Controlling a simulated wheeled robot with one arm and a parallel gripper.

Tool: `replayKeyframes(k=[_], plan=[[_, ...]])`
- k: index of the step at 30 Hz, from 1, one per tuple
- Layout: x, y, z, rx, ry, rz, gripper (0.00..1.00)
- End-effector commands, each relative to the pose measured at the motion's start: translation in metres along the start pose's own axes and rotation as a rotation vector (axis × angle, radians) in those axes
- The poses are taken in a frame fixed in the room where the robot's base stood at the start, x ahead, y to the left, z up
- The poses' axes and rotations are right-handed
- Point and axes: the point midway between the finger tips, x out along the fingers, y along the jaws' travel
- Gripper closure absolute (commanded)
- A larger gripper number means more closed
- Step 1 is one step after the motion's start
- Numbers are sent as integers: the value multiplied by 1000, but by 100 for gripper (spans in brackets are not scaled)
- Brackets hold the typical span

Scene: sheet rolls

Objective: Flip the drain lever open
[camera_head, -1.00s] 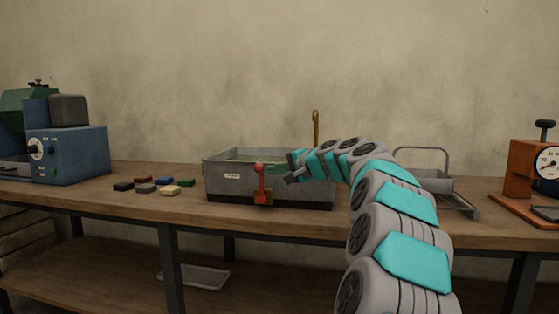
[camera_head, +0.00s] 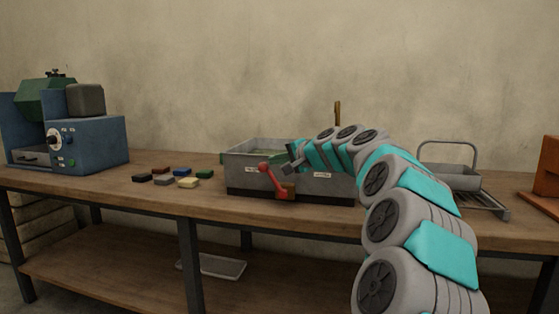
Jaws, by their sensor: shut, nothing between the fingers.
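The drain lever (camera_head: 273,180) is red with a round knob and sits on a brown block (camera_head: 289,192) on the front of the grey sink-like tank (camera_head: 245,178). It leans to the left, knob up and left of its pivot. My gripper (camera_head: 286,169) is in front of the tank, just right of the lever's upper part. It is shut and holds nothing. I cannot tell whether its tip touches the lever. My arm hides the tank's right part.
Several small coloured blocks (camera_head: 183,173) lie on the workbench (camera_head: 140,201) left of the tank. A blue machine (camera_head: 95,143) stands at the far left. A grey tray with a handle (camera_head: 450,176) and an orange device (camera_head: 549,170) stand to the right. A brass pipe (camera_head: 337,113) rises behind the tank.

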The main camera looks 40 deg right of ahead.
Motion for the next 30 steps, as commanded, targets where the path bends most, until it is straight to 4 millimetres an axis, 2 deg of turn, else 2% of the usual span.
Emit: replayKeyframes(k=[15, 20, 26, 30], plan=[[2, 0, 2, 0, -3, 1, 100], [-3, -6, -2, 0, -2, 0, 100], [-23, -26, -15, -2, -2, -3, 100], [-52, -36, -12, -4, 1, -6, 100]])
